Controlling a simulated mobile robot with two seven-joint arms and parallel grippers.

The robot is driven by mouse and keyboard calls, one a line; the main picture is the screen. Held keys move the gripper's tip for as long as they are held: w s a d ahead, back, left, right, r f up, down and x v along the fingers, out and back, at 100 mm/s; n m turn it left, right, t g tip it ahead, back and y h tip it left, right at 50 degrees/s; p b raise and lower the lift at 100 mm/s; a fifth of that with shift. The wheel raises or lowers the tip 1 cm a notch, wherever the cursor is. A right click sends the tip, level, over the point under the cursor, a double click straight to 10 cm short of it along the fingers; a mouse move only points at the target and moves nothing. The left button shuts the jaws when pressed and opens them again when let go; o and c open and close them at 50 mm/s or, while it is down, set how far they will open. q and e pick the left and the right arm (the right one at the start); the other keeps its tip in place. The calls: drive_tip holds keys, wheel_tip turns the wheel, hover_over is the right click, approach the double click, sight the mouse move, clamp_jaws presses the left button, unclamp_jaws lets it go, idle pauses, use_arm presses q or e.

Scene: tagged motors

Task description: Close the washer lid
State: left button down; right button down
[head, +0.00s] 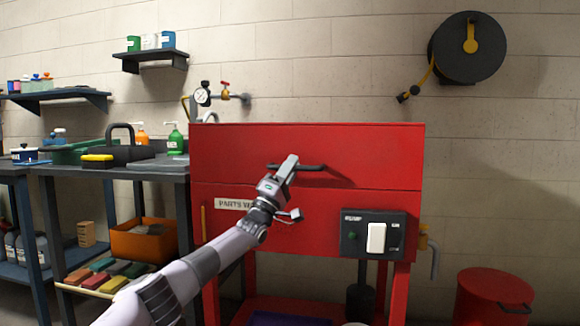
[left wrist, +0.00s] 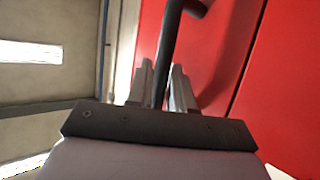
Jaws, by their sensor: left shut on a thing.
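The red parts washer (head: 330,215) stands against the wall in the middle of the head view. Its red lid (head: 375,158) shows as a broad panel above the front, with a thin dark seam between them. I cannot tell whether the lid is fully down. A black bar handle (head: 313,168) sits on the lid. My left gripper (head: 288,166) is shut on this handle, partly covering it. In the left wrist view the dark handle (left wrist: 168,50) runs between the two fingers (left wrist: 160,88), beside the red surface. My right gripper is not in view.
A switch box (head: 373,235) is on the washer's front right. A workbench (head: 115,168) with bottles and tools stands close on the left. A red bin (head: 490,297) stands at the lower right. A gauge (head: 203,96) and a hose reel (head: 467,48) are on the wall.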

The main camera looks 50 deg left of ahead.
use_arm(q)
drive_tip(key=shift+w+d+f+h, duration=0.2)
drive_tip(key=shift+f+h, duration=0.1)
drive_tip(key=shift+f, duration=0.3)
drive_tip(key=c, duration=1.2)
unclamp_jaws()
drive_tip(key=shift+s, duration=0.1)
drive_tip(key=shift+o, duration=0.5)
drive_tip(key=shift+a, duration=0.1)
drive_tip(key=shift+s+r, duration=0.1)
drive_tip(key=shift+a, duration=0.1)
drive_tip(key=v, duration=0.7)
